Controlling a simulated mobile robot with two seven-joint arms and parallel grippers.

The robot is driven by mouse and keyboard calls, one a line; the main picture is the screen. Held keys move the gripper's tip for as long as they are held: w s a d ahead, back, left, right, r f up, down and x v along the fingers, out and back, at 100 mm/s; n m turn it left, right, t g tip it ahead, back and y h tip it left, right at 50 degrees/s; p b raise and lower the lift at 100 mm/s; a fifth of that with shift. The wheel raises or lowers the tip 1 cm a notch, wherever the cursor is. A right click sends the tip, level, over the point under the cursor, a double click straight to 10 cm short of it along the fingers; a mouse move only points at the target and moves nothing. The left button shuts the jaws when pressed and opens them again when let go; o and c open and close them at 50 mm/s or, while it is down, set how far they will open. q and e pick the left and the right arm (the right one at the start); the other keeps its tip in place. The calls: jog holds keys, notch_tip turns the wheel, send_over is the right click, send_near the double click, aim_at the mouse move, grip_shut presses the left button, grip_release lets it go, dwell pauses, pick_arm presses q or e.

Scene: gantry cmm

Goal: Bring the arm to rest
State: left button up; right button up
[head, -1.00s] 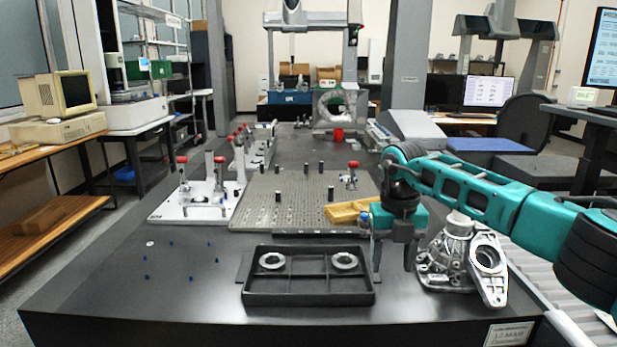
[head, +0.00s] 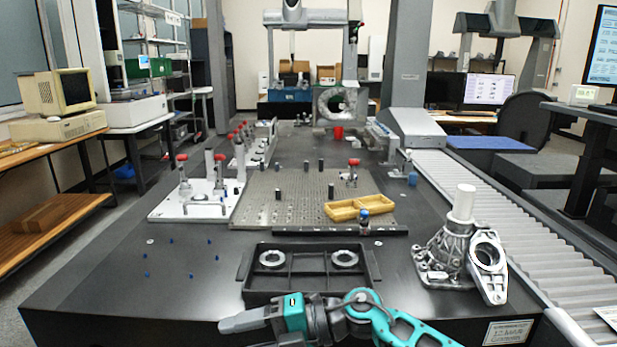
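My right arm comes in from the bottom right, folded low along the front edge of the table. Its gripper (head: 243,321) points left, just in front of the black tray. It appears clear of the objects on the table. The fingers are seen edge-on, so whether they are open or shut is not clear. I see nothing hanging from them. My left gripper is out of view.
A black tray (head: 310,293) holds two metal rings (head: 272,259). A metal housing (head: 447,250) with a white cylinder (head: 463,203) stands at right, near the roller conveyor (head: 500,215). A yellow tray (head: 360,207) sits on the perforated plate (head: 290,205). The front-left tabletop is mostly clear.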

jog(key=d+f+m+t+h, duration=0.25)
jog(key=d+m+t, duration=0.75)
jog(key=m+t, duration=0.95)
jog(key=s+d+f+m+g+h, duration=0.7)
jog(key=s+d+f+m+h, duration=0.3)
jog(key=s+d+f+m, duration=0.4)
pick_arm(q)
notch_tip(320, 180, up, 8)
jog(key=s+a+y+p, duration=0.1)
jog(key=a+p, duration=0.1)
jog(key=p, duration=0.9)
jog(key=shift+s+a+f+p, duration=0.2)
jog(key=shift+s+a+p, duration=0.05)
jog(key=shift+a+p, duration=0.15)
pick_arm(e)
jog(key=s+d+r+h, duration=0.1)
jog(key=d+r, duration=0.2)
jog(key=r, duration=0.4)
jog(key=shift+s+d+r+n, duration=0.15)
jog(key=shift+d+r+n, duration=0.1)
jog(key=shift+d+n, duration=0.2)
